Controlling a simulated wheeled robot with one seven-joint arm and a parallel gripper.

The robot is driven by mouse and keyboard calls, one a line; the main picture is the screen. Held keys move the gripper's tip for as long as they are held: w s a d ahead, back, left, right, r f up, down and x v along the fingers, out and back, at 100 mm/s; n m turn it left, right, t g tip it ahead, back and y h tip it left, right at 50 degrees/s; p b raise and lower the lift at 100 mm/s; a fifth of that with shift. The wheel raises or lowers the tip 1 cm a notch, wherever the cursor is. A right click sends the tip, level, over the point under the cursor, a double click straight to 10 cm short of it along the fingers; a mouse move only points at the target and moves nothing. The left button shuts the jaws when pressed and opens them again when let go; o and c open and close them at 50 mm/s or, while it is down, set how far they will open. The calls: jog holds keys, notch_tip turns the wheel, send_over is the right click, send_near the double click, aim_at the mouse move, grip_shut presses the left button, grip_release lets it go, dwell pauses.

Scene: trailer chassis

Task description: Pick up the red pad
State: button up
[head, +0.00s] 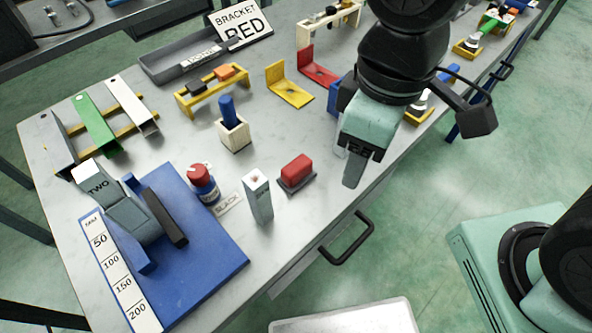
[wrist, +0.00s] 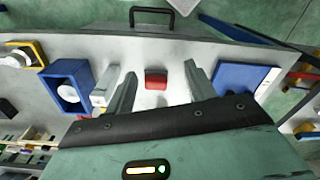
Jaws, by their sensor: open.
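The red pad (head: 297,169) is a small red block on a dark flat base. It stands near the front edge of the grey table, right of a pale upright post. In the wrist view the red pad (wrist: 156,81) lies between and beyond my two fingertips. My gripper (head: 352,172) is open and empty, above the table's front edge and to the right of the pad. It also shows in the wrist view (wrist: 161,80), with its fingers spread apart. Nothing visibly touches the pad.
The pale post (head: 258,196), a red-capped bottle (head: 203,183) and a blue fixture board (head: 200,268) stand left of the pad. A wooden block with a blue peg (head: 234,133) and yellow bracket (head: 289,85) are behind. A drawer handle (head: 347,238) juts out in front.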

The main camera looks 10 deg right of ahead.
aim_at(297, 165)
jog(key=w+a+r+n, duration=0.2)
jog(key=w+a+n, duration=0.5)
jog(key=w+n, duration=0.5)
jog(key=f, duration=0.5)
jog(key=s+f+n+b, duration=0.1)
jog(key=f, duration=0.5)
jog(key=s+f+n, duration=0.1)
jog(key=f, duration=0.5)
jog(key=shift+s+f+b, duration=0.15)
jog(key=shift+f+b, duration=0.1)
jog(key=shift+b, duration=0.05)
jog(key=shift+d, duration=0.1)
grip_shut()
notch_tip(297, 165, up, 10)
jog(key=shift+r+p, duration=0.1)
jog(key=shift+p, duration=0.5)
